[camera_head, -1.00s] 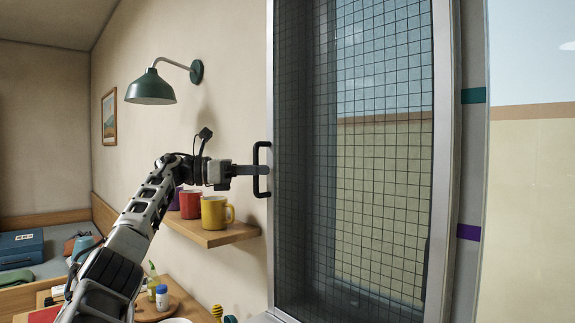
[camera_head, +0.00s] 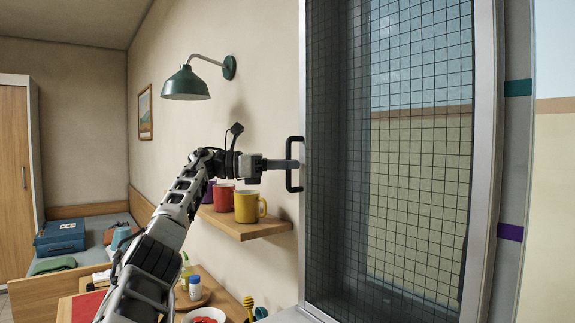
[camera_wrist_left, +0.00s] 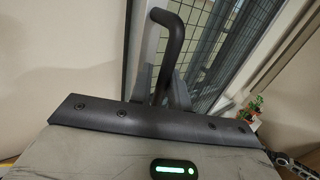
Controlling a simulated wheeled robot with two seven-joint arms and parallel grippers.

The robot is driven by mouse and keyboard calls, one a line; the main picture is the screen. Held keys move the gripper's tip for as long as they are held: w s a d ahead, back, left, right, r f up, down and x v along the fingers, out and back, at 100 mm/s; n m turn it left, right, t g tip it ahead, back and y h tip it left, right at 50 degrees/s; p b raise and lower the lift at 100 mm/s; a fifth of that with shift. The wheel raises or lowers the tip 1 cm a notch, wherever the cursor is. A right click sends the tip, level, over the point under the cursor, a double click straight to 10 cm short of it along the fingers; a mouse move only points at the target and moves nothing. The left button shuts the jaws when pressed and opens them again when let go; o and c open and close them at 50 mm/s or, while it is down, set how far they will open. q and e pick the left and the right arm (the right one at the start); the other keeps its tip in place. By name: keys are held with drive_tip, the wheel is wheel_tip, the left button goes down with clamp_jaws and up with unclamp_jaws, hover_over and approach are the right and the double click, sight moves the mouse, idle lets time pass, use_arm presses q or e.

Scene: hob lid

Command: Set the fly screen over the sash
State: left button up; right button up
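The fly screen (camera_head: 400,150) is a dark mesh in a pale metal frame, filling the middle right of the head view. A black bar handle (camera_head: 289,165) stands on its left edge. My left gripper (camera_head: 292,164) is at this handle; in the left wrist view the fingers (camera_wrist_left: 160,88) sit on either side of the black handle (camera_wrist_left: 166,40), shut on it. Glass and a tiled or two-tone wall show through the mesh; I cannot clearly tell the sash apart behind it. My right gripper is not in view.
Teal (camera_head: 518,88) and purple (camera_head: 510,232) marks are on the frame strip at right. A green lamp (camera_head: 186,84) hangs above. A table with small items lies below.

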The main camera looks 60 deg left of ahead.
use_arm(q)
drive_tip(key=p+v, duration=0.1)
drive_tip(key=v, duration=1)
drive_tip(key=shift+s+a+p, duration=0.25)
drive_tip(key=shift+s+p, duration=0.1)
drive_tip(key=shift+p, duration=0.05)
